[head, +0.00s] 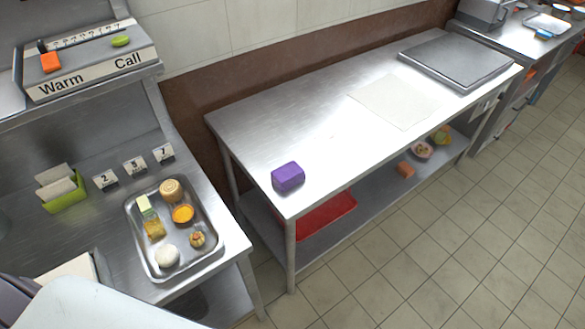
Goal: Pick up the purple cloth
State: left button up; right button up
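The purple cloth (288,177) is a small, compact, folded-looking block. It lies on the near left corner of the steel table (345,133) in the middle of the head view, close to the table's front edge. Nothing touches it or covers it. Neither of my grippers shows in the head view, so their state and their distance from the cloth are hidden.
A left counter holds a metal tray (158,274) with several food items, a green holder (68,196) and number cards. A pale sheet (393,102) and a grey slab (456,60) lie farther along the table. A red tray (325,214) sits on its lower shelf. Tiled floor is clear at right.

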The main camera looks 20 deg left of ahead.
aim_at(290, 174)
jog(key=i+l+u, duration=0.25)
jog(key=i+l, duration=0.15)
jog(key=l, duration=0.15)
jog(key=i+l+u, duration=0.15)
jog(key=l, duration=0.15)
jog(key=i+l+u, duration=0.1)
jog(key=l, duration=0.25)
jog(key=i+l+u, duration=0.15)
jog(key=l, duration=0.2)
jog(key=i, duration=0.05)
